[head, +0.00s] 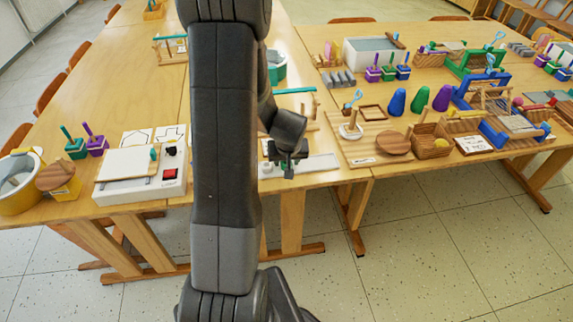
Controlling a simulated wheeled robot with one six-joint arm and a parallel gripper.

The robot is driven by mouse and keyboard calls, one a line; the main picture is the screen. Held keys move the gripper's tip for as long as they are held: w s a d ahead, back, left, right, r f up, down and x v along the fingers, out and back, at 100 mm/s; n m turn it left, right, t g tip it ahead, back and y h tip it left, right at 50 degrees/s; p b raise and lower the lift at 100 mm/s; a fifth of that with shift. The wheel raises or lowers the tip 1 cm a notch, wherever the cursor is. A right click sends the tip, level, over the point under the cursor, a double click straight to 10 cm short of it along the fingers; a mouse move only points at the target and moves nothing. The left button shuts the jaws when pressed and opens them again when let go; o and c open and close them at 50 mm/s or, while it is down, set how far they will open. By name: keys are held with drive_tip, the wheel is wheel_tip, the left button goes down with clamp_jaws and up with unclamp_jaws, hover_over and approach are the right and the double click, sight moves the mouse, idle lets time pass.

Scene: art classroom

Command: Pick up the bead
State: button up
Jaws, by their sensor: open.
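I cannot make out a bead for certain in the head view. A small red round thing (518,101) and a small yellow one (549,139) sit among the items at the far right, too small to name. My gripper (288,172) points down over the front edge of the middle of the table, above a white board or tray (318,163). Its fingers are small and dark here, with nothing visible between them. My arm hides part of the table left of the gripper.
A white box (125,190) with a red switch is at left.

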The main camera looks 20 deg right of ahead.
drive_tip(key=shift+w+f, duration=0.1)
drive_tip(key=shift+f, duration=0.2)
drive_tip(key=shift+c, duration=0.2)
drive_tip(key=c, duration=0.7)
drive_tip(key=shift+r, duration=0.1)
wheel_tip(320, 180, up, 10)
drive_tip(key=shift+f+p, duration=0.1)
drive_tip(key=shift+p, duration=0.2)
